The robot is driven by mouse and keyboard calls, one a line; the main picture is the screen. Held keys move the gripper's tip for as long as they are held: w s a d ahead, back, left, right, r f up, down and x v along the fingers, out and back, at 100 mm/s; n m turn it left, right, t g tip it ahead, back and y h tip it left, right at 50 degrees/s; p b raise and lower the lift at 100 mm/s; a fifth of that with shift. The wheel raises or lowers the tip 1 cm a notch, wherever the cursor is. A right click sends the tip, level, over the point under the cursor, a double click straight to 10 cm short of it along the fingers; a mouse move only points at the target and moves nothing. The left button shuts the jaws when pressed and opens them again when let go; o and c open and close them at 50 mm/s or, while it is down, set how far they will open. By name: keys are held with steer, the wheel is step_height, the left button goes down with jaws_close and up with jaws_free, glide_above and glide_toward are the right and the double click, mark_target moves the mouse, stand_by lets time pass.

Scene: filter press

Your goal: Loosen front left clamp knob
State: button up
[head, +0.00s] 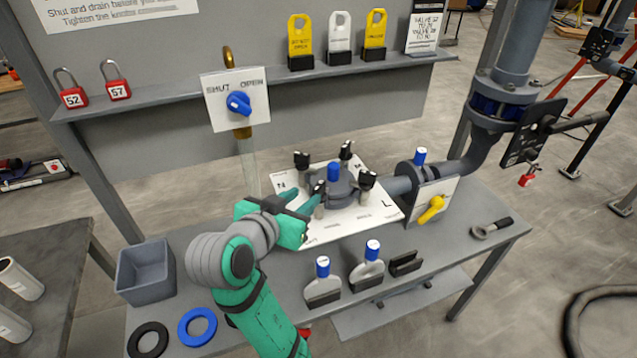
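The filter housing (335,188) is a round dark grey body with a blue cap (333,172) on a white labelled plate (350,222). Black clamp knobs stand around it. The front left clamp knob (319,187) is the one closest to my gripper (313,201). My green gripper reaches in from the left, with its dark teal fingers at this knob and its post. The fingers partly hide the post, and I cannot tell whether they touch the knob. The back left knob (301,160), back right knob (346,149) and front right knob (367,180) stand clear.
A SHUT/OPEN sign with a blue valve handle (239,103) stands behind my arm. A yellow handle (432,209) is to the right. Two blue-topped parts (323,283) stand in front, near a grey bin (146,270) and rings (198,327). The bench's right front is mostly free.

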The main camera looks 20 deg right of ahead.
mark_target(318, 186)
steer(key=x, duration=1)
steer(key=shift+w+d, duration=0.1)
steer(key=shift+w, duration=0.15)
jaws_close()
